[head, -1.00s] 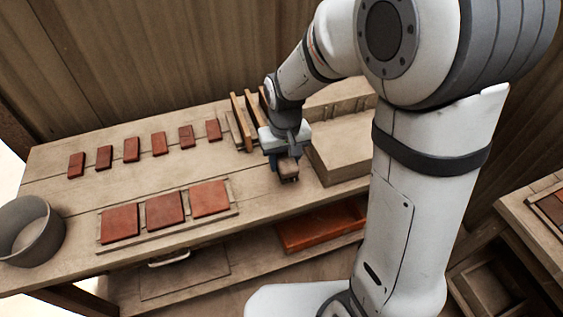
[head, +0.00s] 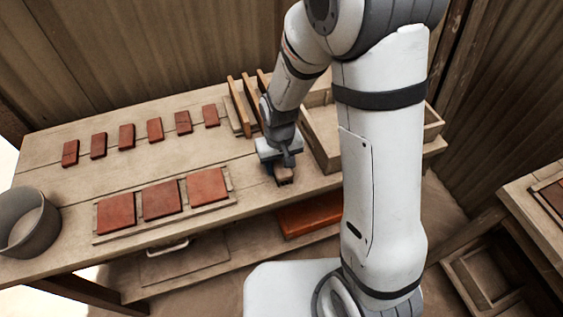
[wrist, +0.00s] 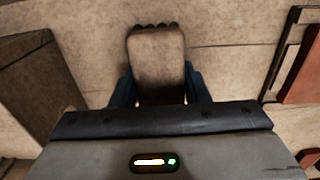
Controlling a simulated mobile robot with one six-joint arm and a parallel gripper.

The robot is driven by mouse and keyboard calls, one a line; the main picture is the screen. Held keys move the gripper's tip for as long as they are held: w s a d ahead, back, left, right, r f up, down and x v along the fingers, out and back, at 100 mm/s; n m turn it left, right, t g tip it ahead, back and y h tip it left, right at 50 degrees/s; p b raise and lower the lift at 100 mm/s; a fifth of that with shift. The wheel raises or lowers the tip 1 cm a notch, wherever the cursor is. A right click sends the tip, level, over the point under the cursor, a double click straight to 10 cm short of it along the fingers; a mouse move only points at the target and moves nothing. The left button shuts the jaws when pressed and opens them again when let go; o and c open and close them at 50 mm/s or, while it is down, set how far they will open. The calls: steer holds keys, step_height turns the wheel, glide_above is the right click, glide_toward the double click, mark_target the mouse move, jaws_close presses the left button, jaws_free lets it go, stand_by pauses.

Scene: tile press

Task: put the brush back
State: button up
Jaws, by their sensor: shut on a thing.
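The brush (wrist: 158,60) is a brown block with dark bristle tufts along its far edge in the wrist view. My gripper (wrist: 158,88) is shut on it, with a dark blue finger on each side. In the head view the brush (head: 284,174) shows below my gripper (head: 281,163), over the front part of the bench between the red tiles and the wooden box. I cannot tell whether the brush touches the bench top.
A wooden box (head: 322,138) stands just right of my gripper. Upright wooden boards (head: 240,105) stand behind it. A board with three red tiles (head: 230,190) lies to the left, small red tiles (head: 154,129) behind. A grey bucket (head: 42,238) stands at the far left.

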mark_target(280, 162)
steer(key=shift+f, duration=0.1)
steer(key=o, duration=0.6)
steer(key=shift+f, duration=0.1)
steer(key=o, duration=0.5)
step_height(280, 162, up, 13)
steer(key=s+d+r+m+t, duration=0.3)
steer(key=s+d+r, duration=0.5)
steer(key=s+d, duration=0.4)
steer(key=shift+d+r, duration=0.25)
steer(key=shift+d, duration=0.1)
